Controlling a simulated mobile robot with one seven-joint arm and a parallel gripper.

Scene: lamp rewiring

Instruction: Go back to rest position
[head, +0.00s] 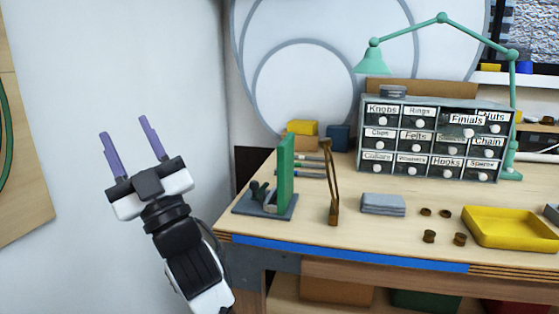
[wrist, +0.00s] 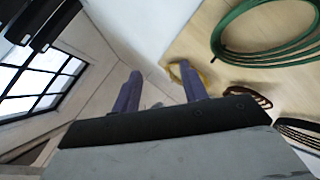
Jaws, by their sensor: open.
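My gripper (head: 128,140) is raised at the left of the head view, in front of the pale wall. Its two purple fingers point up and stand apart, with nothing between them. It is well to the left of the workbench (head: 290,237) and touches nothing. In the wrist view my gripper (wrist: 160,90) shows its two fingers spread and empty, with a wall and a corner beyond them.
The bench holds a green upright piece in a vise (head: 285,175), a brown bracket (head: 332,185), a grey folded cloth (head: 383,204), a yellow tray (head: 510,230), a labelled drawer cabinet (head: 432,137) and a green lamp (head: 373,60). A green cable coil (wrist: 265,50) hangs on a wooden board (wrist: 205,45).

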